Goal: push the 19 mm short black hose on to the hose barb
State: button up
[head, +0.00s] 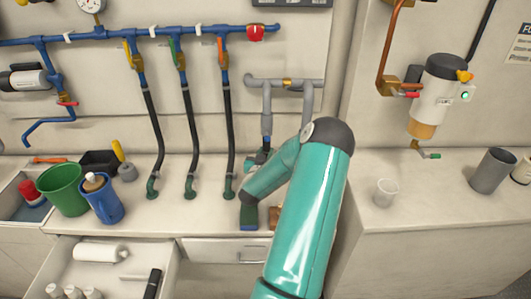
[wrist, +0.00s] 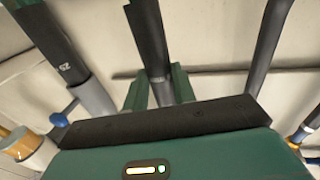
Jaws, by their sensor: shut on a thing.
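In the wrist view, my gripper (wrist: 159,88) has its two green fingers on either side of the lower part of a black hose (wrist: 146,35) and is shut on it. The hose runs up from the fingers. The palm hides what lies below. In the head view, a grey pipe (head: 267,95) on the back wall runs down to a thicker grey end (head: 266,123), close to where my arm reaches. My forearm covers much of this spot. I cannot tell which end is the hose barb, nor whether the held hose touches it.
Several dark hoses (head: 156,130) hang from the blue pipe (head: 150,32), left of my arm. A green bucket (head: 64,190) and a blue jug (head: 103,201) stand at left. An open drawer (head: 168,262) is below. A marked black hose (wrist: 50,48) is close by in the wrist view.

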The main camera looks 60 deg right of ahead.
jog(key=shift+f, duration=1.3)
jog(key=o, duration=1.1)
jog(key=shift+c, duration=0.2)
notch_tip(320, 180, up, 3)
jog(key=shift+r, duration=0.2)
jog(key=s+a+r, duration=0.3)
jog(key=a+r, duration=0.1)
jog(key=a, duration=0.2)
jog(key=s+a+r, duration=0.3)
jog(key=a+r, duration=0.2)
jog(key=a, duration=0.1)
jog(key=shift+s+a+r, duration=0.25)
jog(key=shift+r, duration=0.05)
jog(key=shift+w, duration=0.1)
